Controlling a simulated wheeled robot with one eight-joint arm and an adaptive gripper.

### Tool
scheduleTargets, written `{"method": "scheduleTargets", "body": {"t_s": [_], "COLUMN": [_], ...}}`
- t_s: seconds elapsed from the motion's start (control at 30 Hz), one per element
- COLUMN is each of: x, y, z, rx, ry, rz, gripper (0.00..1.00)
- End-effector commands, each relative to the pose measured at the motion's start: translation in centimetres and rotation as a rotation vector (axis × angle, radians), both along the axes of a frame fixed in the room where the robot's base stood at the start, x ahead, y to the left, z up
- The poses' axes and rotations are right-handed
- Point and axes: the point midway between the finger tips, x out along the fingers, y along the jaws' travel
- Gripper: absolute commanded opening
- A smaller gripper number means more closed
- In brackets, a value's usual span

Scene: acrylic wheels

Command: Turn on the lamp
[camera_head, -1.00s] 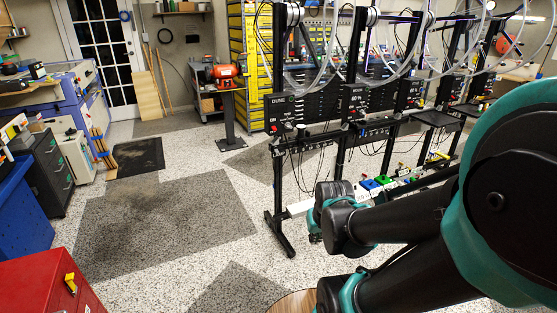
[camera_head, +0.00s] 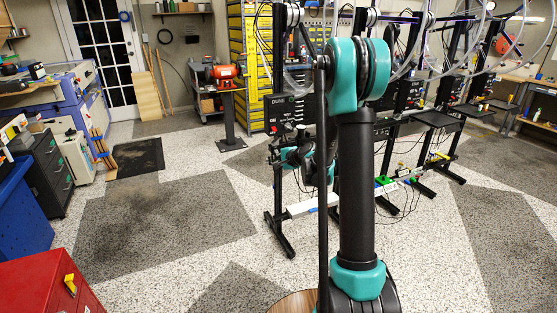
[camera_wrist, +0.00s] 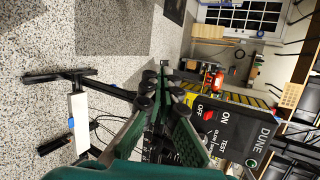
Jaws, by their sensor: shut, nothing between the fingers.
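My gripper (camera_wrist: 163,80) is shut and empty in the wrist view, its dark green fingers drawn together at the tips. Right of the fingers is a black panel (camera_wrist: 236,128) marked DUNE, with the words ON, OFF and TEST. A red switch (camera_wrist: 209,115) sits beside OFF, close to the right finger in the picture; I cannot tell whether they touch. In the head view the DUNE panel (camera_head: 285,110) is on the nearest black stand, and my wrist is just in front of it, partly hidden by my arm. I cannot make out a lamp for certain.
Several black stands (camera_head: 412,95) with clear wheels, cables and trays run back to the right. A stand foot (camera_head: 280,235) reaches forward below. A red cabinet (camera_head: 45,285) is at lower left. The speckled floor (camera_head: 165,225) at left is clear.

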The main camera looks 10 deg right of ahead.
Motion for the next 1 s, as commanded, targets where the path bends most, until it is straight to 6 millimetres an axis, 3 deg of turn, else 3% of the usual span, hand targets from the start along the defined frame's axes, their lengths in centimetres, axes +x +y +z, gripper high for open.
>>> {"method": "scheduleTargets", "body": {"t_s": [0.03,0.2,0.5,0.8,1.0], "x": [2.1,8.0,16.0,19.6,20.1], "y": [-0.2,-1.0,-4.1,-7.8,-9.0], "z": [-0.7,-2.8,-9.0,-16.5,-19.0], "rx": [0.070,0.339,0.828,1.258,1.387], "ry": [0.004,0.025,0.088,0.164,0.190], "rz": [-0.035,-0.162,-0.358,-0.497,-0.533], "gripper": [0.00,0.00,0.00,0.00,0.00]}}
